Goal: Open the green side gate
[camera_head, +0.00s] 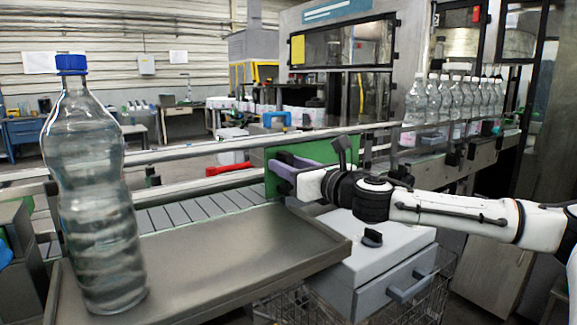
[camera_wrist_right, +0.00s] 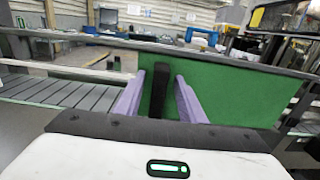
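The green side gate (camera_head: 318,151) stands upright beside the conveyor rail, in the middle of the head view. It fills much of the right wrist view (camera_wrist_right: 230,90). My right gripper (camera_head: 281,164) reaches it from the right with its purple fingers at the gate's face. In the right wrist view, a dark upright handle (camera_wrist_right: 160,92) stands between the two fingers. Green shows between the handle and the fingers, so the gripper looks open around it, not closed on it. My left gripper is not in view.
A large clear bottle with a blue cap (camera_head: 92,190) stands on the grey tray (camera_head: 215,262) at the left front. The slatted conveyor (camera_head: 190,211) runs behind the tray. A grey drawer box (camera_head: 375,265) sits below my right arm. Several bottles (camera_head: 450,98) line up at the back right.

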